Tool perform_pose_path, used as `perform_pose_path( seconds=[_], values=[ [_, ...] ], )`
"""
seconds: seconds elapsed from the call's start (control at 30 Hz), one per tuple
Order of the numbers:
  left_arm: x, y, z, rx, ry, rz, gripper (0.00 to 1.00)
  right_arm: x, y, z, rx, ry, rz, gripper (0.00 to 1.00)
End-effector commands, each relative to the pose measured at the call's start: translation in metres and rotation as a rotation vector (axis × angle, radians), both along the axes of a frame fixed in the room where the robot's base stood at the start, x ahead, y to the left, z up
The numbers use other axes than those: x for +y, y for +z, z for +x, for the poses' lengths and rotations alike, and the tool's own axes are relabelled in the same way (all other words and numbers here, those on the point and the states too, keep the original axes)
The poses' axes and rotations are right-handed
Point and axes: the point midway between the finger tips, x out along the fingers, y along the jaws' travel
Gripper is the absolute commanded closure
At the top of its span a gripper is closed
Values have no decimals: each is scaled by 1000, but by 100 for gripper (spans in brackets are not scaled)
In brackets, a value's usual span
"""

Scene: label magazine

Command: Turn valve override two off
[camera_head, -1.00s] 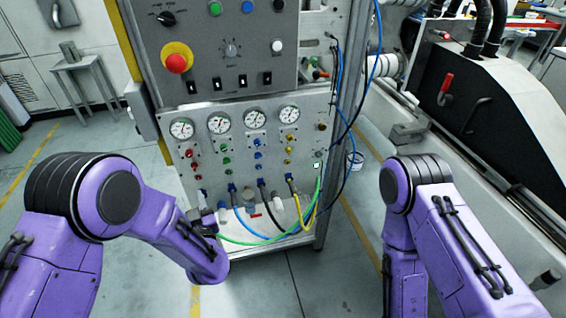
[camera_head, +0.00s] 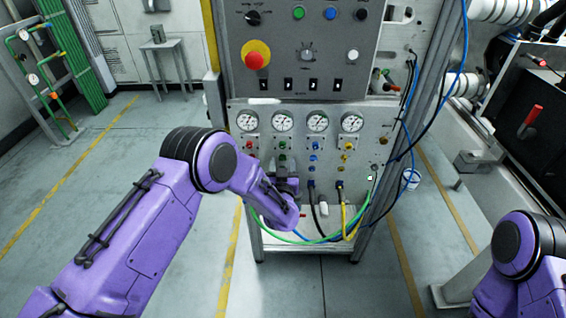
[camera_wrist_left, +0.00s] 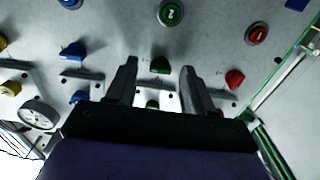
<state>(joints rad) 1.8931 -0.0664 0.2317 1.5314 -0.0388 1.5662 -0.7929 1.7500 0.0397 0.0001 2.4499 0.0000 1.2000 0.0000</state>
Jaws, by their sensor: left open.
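The instrument panel (camera_head: 335,163) carries columns of red, green, blue and yellow fittings under round gauges. In the left wrist view a green disc marked 2 (camera_wrist_left: 170,12) sits at the top, and a green valve knob (camera_wrist_left: 160,65) shows below it, between my left fingertips. My left gripper (camera_wrist_left: 158,68) is open with a finger on each side of this knob; I cannot tell whether they touch it. Another green fitting (camera_wrist_left: 152,105) is partly hidden by the gripper. In the head view my left gripper (camera_head: 287,183) is at the panel's lower left, partly hidden by my wrist. My right gripper is out of view.
A red disc (camera_wrist_left: 257,33), a red knob (camera_wrist_left: 235,78) and a blue knob (camera_wrist_left: 73,50) flank the green ones. Hoses (camera_head: 350,222) loop below the panel. A red emergency button (camera_head: 255,60) is above. Floor is clear at left.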

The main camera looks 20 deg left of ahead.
Motion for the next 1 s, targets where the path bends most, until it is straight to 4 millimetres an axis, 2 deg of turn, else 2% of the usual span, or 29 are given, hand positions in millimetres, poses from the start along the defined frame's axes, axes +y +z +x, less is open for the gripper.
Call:
perform_pose_path(
  seconds=[0.3, 0.47, 0.77, 1.0],
  values=[
    [2, 0, 5, 0, 0, 0, 48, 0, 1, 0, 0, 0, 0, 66],
    [2, 0, 5, 0, 0, 0, 100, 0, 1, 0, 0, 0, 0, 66],
    [2, -1, 5, -6, 0, -20, 100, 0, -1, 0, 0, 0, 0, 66],
    [1, -2, 5, -36, 0, -126, 100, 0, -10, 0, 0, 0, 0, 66]
  ],
)
